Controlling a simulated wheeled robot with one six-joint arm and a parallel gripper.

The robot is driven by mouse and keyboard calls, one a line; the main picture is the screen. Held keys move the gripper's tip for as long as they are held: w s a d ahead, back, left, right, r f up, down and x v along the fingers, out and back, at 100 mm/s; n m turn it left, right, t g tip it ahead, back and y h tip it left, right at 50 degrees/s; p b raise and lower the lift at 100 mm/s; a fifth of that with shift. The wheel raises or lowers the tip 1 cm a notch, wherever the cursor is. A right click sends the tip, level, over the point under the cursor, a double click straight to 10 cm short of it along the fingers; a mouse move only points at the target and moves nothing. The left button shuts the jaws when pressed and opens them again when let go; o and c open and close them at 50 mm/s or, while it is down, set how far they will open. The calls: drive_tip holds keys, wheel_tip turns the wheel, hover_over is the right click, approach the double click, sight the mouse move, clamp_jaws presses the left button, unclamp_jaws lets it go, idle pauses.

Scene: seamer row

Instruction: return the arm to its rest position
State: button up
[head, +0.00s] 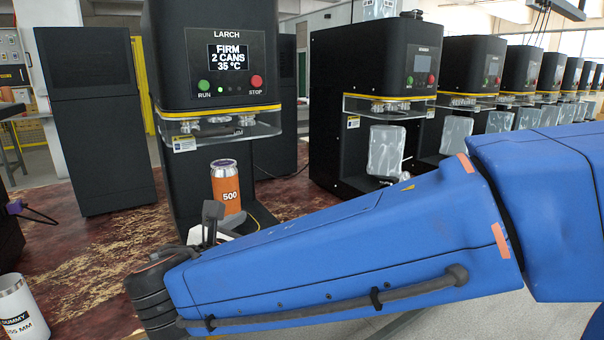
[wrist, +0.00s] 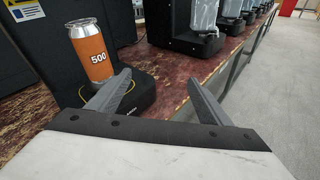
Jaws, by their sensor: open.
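My blue arm stretches across the lower right of the head view, and its forearm hides part of the bench. My gripper (wrist: 158,97) shows in the wrist view with its two grey fingers spread apart and nothing between them. In the head view the gripper is mostly hidden behind the arm's end. An orange can marked 500 (head: 226,188) stands upright on the base of the machine labelled LARCH (head: 222,60). The can also shows in the wrist view (wrist: 92,52), beyond the left finger and apart from it.
More black machines (head: 370,70) run in a row to the right, several with grey covered items at their bases. A white cylinder marked DUMMY (head: 20,310) stands at the lower left. The worn red-brown bench (head: 95,240) has bare room at left. Pale floor (wrist: 285,90) lies beyond its edge.

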drive_tip(key=d+f+m+g+h, duration=0.1)
drive_tip(key=d+f+m+g, duration=0.25)
drive_tip(key=d, duration=0.55)
drive_tip(key=d+f+m+g, duration=0.2)
drive_tip(key=d+m, duration=0.2)
drive_tip(key=d, duration=0.5)
drive_tip(key=d+f+m+g+h, duration=0.1)
drive_tip(key=d+f+m+g, duration=0.2)
drive_tip(key=d, duration=0.6)
drive_tip(key=s+d+f+m+y, duration=0.3)
drive_tip(key=s+d+f+m, duration=0.1)
drive_tip(key=s+m, duration=0.4)
drive_tip(key=s+d+f+m+g+y, duration=0.1)
drive_tip(key=s+d+f+m+y, duration=0.2)
drive_tip(key=m, duration=0.9)
drive_tip(key=s+d, duration=0.3)
drive_tip(key=s, duration=0.2)
drive_tip(key=shift+d+f, duration=0.25)
drive_tip(key=shift+f, duration=0.1)
